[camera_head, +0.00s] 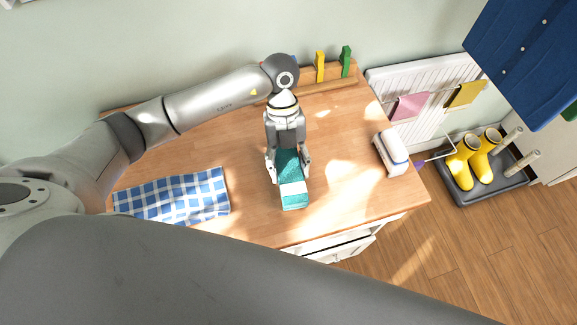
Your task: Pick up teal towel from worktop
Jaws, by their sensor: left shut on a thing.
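The teal towel (293,199) is a folded strip with a white band, near the middle of the wooden worktop (340,195). My left gripper (289,177) reaches down over it from the back, with one finger on each side, and is shut on it. The far part of the towel is partly covered by the gripper. I cannot tell whether the towel touches the worktop or is just above it. My right gripper is not in view.
A blue checked cloth (175,196) lies left on the worktop. A white item with a dark band (391,152) is at the right edge. Clothes pegs (346,61) stand at the back. Yellow boots (462,163) stand in a tray on the floor, right.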

